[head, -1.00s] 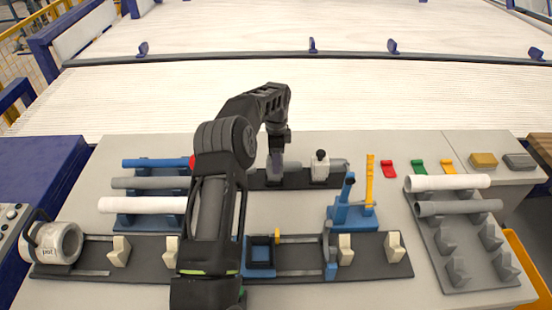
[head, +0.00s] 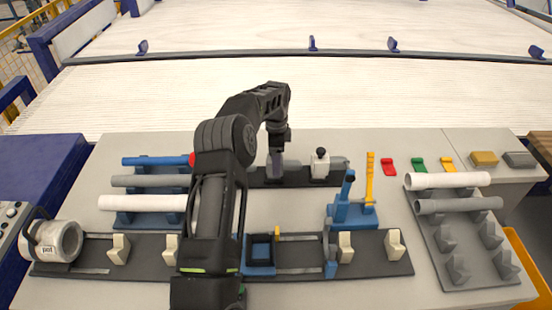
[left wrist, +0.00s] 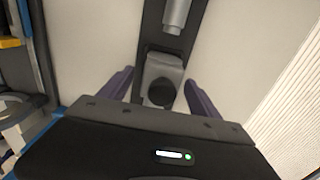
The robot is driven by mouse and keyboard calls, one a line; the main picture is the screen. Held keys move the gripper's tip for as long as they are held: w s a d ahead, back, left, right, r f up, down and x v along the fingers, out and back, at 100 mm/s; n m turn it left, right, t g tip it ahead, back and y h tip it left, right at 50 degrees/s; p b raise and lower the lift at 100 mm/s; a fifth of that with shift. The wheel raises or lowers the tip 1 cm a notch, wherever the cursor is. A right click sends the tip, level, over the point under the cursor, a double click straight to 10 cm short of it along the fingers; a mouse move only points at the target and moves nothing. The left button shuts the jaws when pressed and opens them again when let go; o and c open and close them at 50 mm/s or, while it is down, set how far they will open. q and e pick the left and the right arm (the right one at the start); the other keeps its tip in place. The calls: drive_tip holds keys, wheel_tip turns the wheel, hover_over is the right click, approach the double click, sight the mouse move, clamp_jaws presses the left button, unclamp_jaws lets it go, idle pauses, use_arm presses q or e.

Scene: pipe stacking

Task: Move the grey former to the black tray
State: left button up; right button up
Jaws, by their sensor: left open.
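A dark grey block (head: 519,160) lies at the far right of the table and may be the grey former; I cannot be sure. A long black tray (head: 375,262) lies along the front, and a shorter dark base (head: 255,178) lies behind it. My left gripper (head: 276,172) points down over the left part of the rear base. In the left wrist view (left wrist: 160,90) its fingers are open and apart. A pale block with a black knob (head: 320,168) shows between and below them in the left wrist view (left wrist: 161,68). My right gripper is not in view.
A blue rack (head: 150,217) with pipes is at the left, and a grey rack (head: 440,240) with pipes is at the right. A blue stand (head: 352,213) with upright parts stands right of centre. A white cup-like part (head: 58,242) is at the front left.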

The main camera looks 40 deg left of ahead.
use_arm(q)
drive_tip(key=shift+r, duration=0.5)
wheel_tip(320, 180, up, 6)
drive_tip(key=shift+r+b, duration=0.1)
drive_tip(key=shift+b, duration=0.75)
drive_tip(key=shift+r, duration=0.4)
drive_tip(key=shift+f, duration=0.1)
